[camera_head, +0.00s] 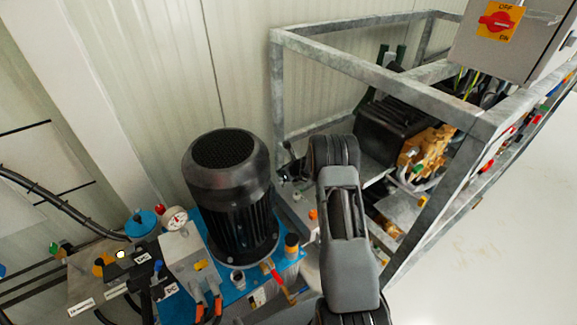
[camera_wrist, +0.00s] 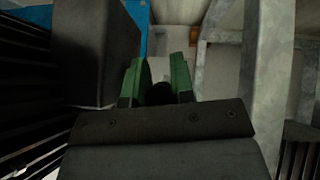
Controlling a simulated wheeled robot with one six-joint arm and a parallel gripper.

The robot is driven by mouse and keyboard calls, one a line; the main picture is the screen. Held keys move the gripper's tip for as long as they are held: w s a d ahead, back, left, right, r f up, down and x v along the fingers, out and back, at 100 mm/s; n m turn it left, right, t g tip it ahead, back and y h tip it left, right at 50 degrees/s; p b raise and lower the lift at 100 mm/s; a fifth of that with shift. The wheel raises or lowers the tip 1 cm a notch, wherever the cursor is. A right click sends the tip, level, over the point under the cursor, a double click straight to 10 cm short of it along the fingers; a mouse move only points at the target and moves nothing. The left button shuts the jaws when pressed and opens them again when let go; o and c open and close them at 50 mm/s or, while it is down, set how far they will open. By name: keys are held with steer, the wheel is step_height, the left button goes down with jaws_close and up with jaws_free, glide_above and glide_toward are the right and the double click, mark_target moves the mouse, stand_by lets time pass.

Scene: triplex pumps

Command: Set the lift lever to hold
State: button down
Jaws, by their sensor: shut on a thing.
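My gripper (camera_wrist: 160,82) shows in the wrist view as two green fingers, close together. A dark rounded thing (camera_wrist: 162,94) sits between them, and the fingers are shut on it. It looks like a lever's knob, but its shaft and any markings are hidden. In the head view my arm stands in front of the area between the black motor and the grey frame, and I cannot make out the fingertips there. The lever's position cannot be read in either view.
The black motor (camera_head: 232,200) stands on a blue base (camera_head: 206,222) left of my arm. A galvanised frame (camera_head: 278,100) rises close on the right, around a yellow pump (camera_head: 426,150). A gauge (camera_head: 175,219) and valve blocks lie at lower left. Open floor (camera_head: 500,240) lies right.

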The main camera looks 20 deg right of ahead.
steer(key=p, duration=0.2)
steer(key=w+g+p, duration=0.1)
steer(key=p, duration=0.2)
steer(key=shift+w+a+g, duration=0.15)
steer(key=shift+a+g, duration=0.1)
steer(key=shift+g, duration=0.05)
steer(key=c, duration=1)
jaws_free()
steer(key=shift+d, duration=0.1)
steer(key=shift+o, duration=0.2)
steer(key=p+v, duration=0.1)
steer(key=v, duration=1.2)
steer(key=shift+s+r, duration=0.3)
